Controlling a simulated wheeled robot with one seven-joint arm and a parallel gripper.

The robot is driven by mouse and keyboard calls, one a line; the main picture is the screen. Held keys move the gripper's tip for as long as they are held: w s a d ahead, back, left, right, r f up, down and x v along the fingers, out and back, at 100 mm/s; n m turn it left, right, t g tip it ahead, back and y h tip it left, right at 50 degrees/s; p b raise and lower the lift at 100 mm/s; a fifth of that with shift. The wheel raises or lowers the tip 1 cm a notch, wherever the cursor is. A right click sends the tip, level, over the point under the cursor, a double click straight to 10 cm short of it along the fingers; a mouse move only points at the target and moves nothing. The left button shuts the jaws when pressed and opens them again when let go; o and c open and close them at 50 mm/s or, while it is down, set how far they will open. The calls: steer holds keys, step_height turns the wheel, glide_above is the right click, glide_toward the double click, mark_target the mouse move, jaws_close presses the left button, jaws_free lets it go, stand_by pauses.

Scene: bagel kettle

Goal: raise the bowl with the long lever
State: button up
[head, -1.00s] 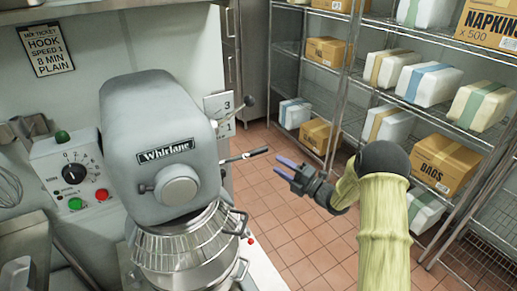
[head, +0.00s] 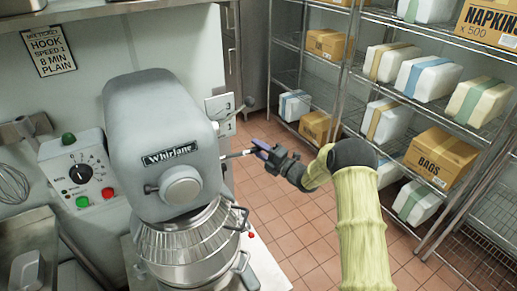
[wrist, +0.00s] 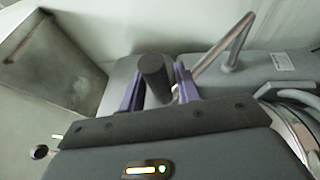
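The grey mixer (head: 150,110) stands at left in the head view. Its steel bowl (head: 195,270) sits under the wire guard (head: 185,235). The long lever (head: 235,155) sticks out from the mixer's right side, and its dark end is partly hidden by my gripper (head: 262,148). In the wrist view, a dark cylindrical grip (wrist: 153,75) lies between the two purple fingers of my gripper (wrist: 160,85). The fingers stand apart on either side of it, with narrow gaps showing.
A shorter lever with a dark knob (head: 249,102) sits above, near the number plate (head: 220,108). A control box (head: 82,172) is on the left. Wire shelves (head: 400,75) with boxes line the right. The tiled floor (head: 300,225) between is clear.

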jaws_close()
steer(key=shift+f, duration=0.15)
